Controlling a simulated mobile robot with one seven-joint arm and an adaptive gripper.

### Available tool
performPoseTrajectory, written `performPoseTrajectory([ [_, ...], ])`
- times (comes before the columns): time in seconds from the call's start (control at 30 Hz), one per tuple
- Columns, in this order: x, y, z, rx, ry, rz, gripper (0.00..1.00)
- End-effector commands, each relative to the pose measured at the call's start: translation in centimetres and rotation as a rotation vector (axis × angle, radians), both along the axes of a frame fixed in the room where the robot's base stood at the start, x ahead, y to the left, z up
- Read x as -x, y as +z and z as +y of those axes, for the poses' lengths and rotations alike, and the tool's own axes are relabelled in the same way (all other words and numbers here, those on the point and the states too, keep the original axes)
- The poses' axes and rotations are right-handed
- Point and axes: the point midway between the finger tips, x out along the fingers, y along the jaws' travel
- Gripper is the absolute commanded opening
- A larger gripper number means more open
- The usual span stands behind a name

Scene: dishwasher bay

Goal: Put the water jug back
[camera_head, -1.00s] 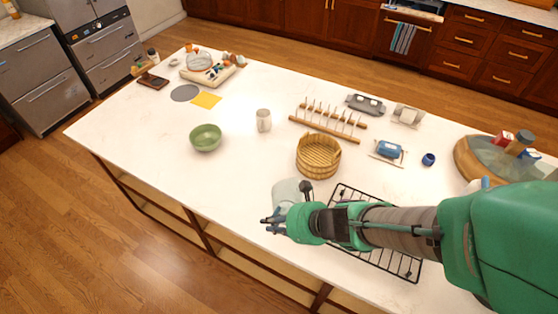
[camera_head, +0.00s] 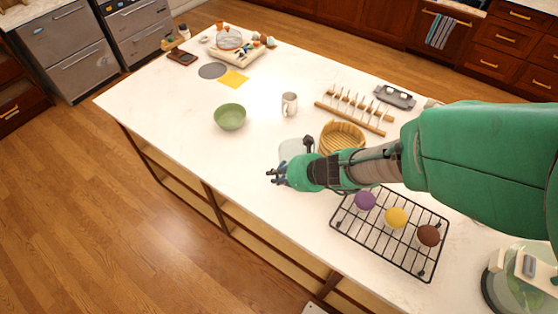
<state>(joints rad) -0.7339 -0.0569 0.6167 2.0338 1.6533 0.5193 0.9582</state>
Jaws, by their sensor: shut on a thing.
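A pale, see-through vessel, likely the water jug (camera_head: 291,149), shows behind my gripper at the front part of the white counter (camera_head: 190,140). My gripper (camera_head: 279,172) is shut on it, and my wrist and fingers hide most of it. I cannot tell whether its base touches the counter. A green bowl (camera_head: 230,117) and a white mug (camera_head: 289,104) stand apart from it, farther back.
A woven basket (camera_head: 342,134) is close behind my wrist. A black wire rack (camera_head: 377,245) holds three round coloured items. A clear vessel with green at its base (camera_head: 522,280) is at lower right. Counter left of my gripper is clear.

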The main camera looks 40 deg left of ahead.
Motion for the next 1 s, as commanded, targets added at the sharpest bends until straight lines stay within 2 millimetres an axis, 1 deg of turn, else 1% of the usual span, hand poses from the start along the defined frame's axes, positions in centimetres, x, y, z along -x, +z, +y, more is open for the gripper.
performPoseTrajectory([
  [0.1, -1.1, -0.2, 1.4, -0.001, 0.001, -0.001, 0.00],
  [0.2, -1.8, -0.3, 2.3, 0.000, 0.000, 0.000, 0.00],
  [0.37, -2.5, -0.4, 3.2, 0.000, 0.001, -0.001, 0.00],
  [0.8, -2.7, -0.5, 3.5, 0.000, 0.000, -0.001, 0.00],
  [0.87, -2.7, -0.8, 3.4, 0.000, 0.000, 0.000, 0.00],
  [1.0, -2.6, -2.1, 3.4, 0.000, -0.001, 0.001, 0.00],
])
